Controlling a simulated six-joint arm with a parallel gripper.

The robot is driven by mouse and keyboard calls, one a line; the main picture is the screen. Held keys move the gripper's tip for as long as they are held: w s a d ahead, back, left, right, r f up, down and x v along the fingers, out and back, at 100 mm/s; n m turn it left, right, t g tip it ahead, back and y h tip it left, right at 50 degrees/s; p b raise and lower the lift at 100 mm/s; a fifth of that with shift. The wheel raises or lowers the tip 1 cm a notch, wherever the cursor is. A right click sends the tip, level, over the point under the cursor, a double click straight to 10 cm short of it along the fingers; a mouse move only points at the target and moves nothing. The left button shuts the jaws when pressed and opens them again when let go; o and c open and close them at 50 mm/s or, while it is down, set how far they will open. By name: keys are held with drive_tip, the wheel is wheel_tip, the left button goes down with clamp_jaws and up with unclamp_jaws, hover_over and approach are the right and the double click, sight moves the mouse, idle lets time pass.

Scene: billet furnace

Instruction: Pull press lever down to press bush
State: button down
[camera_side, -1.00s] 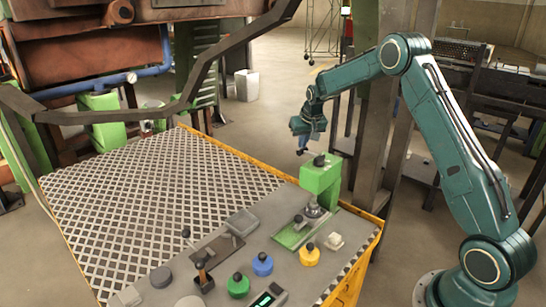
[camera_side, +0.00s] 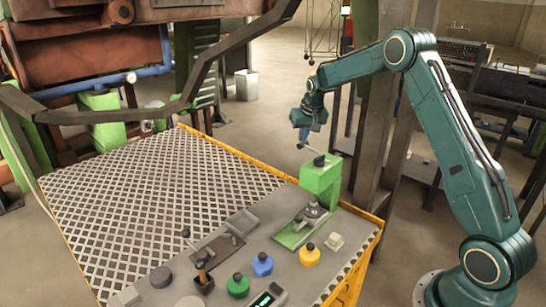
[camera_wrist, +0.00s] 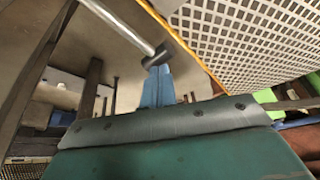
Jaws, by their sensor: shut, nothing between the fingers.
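The green press (camera_side: 321,182) stands at the right end of the bench. Its lever (camera_side: 310,153) slants from the dark pivot on top up to the left, ending in a dark tip. In the wrist view the lever (camera_wrist: 125,27) is a shiny rod with a dark end. My gripper (camera_side: 304,138) is above and left of the press, at the lever's outer end. Its blue fingers (camera_wrist: 158,75) are shut and empty, close against the dark end; contact is not certain. A grey round part (camera_side: 313,210) sits under the press head; I cannot tell the bush apart there.
Blue (camera_side: 262,265), green (camera_side: 238,286) and yellow (camera_side: 309,255) knobbed pieces stand in front of the press. A dark post (camera_side: 376,150) rises close behind. The perforated plate (camera_side: 150,210) is clear.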

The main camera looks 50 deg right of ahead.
wheel_tip(320, 180, up, 7)
idle(0.9)
wheel_tip(320, 180, up, 5)
idle(0.9)
